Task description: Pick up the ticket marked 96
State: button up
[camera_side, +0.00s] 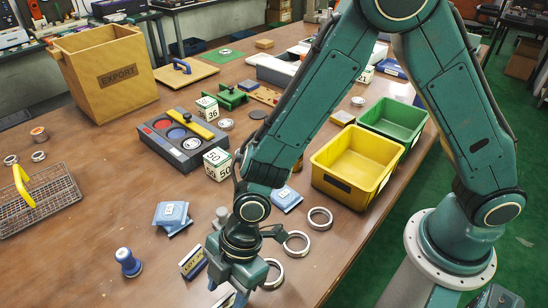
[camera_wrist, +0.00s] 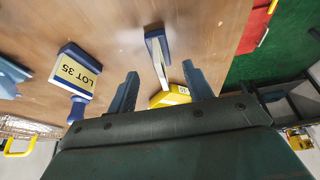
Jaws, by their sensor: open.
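My gripper (camera_side: 238,282) is low over the front of the brown table. In the wrist view its two fingers (camera_wrist: 160,70) are apart, with nothing clamped between them. A blue-backed ticket (camera_wrist: 157,52) shows nearly edge-on between and beyond the fingertips; its marking cannot be read. A yellow piece with a small label (camera_wrist: 168,96) shows behind it, partly hidden by my gripper. A ticket reading LOT 35 (camera_wrist: 74,70) stands left of the fingers; a similar ticket (camera_side: 192,262) is left of my gripper in the side view. No 96 is legible.
A blue-handled stamp (camera_side: 128,262) and blue pads (camera_side: 172,216) lie to the left. Metal rings (camera_side: 297,243) lie to the right, close to my gripper. Yellow (camera_side: 352,167) and green bins stand behind them. A wire basket (camera_side: 38,200) is far left.

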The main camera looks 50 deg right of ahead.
aim_at(225, 297)
jog(key=shift+x, duration=2.25)
jog(key=shift+d, duration=0.1)
grip_shut()
